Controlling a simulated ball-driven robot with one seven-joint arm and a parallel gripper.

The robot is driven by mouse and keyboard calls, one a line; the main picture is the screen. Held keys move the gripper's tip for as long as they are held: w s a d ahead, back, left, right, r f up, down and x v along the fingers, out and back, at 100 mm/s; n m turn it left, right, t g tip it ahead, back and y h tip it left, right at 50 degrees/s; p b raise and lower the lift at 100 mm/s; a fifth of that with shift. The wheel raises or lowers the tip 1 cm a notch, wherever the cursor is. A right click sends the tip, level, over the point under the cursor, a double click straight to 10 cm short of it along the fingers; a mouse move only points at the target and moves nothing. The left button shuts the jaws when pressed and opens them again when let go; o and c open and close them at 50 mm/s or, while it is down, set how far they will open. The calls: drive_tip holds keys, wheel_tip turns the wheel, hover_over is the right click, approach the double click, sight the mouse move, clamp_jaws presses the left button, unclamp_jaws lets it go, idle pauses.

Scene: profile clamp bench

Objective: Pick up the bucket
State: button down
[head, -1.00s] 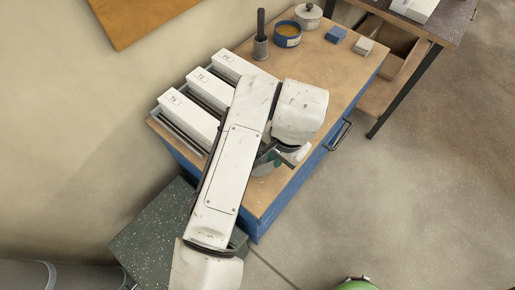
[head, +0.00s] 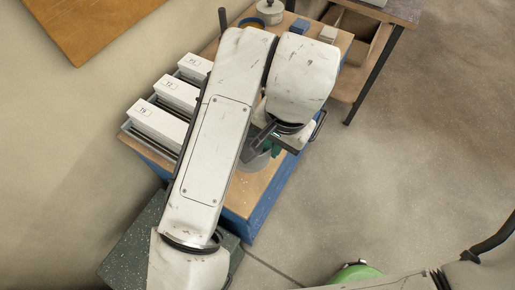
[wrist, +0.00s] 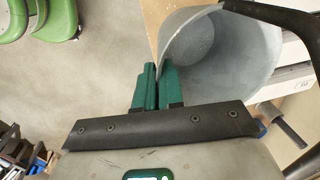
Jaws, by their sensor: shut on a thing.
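The grey bucket (wrist: 222,60) fills the upper right of the wrist view, its open mouth towards the camera. In the head view the bucket (head: 254,163) is mostly hidden behind my arm, over the near end of the bench. My gripper (wrist: 157,75) has its green fingers close together at the bucket's left rim, with the wall between them. In the head view my gripper (head: 274,146) shows only in part. A dark bar crosses the bucket's mouth edge. I cannot tell whether the bucket touches the bench top.
The blue bench (head: 268,187) has several white labelled boxes (head: 158,122) along its left side. A lidded pot (head: 270,12) and small blocks (head: 328,34) stand at its far end. A dark speckled block (head: 130,245) is beside the bench. The floor at right is open.

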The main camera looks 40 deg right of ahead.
drive_tip(key=s+d+r+p, duration=0.3)
drive_tip(key=s+r+p, duration=0.2)
drive_tip(key=s+p, duration=0.2)
drive_tip(key=shift+s+d+r+p, duration=0.3)
drive_tip(key=shift+s+d, duration=0.1)
drive_tip(key=shift+s, duration=0.8)
idle(0.3)
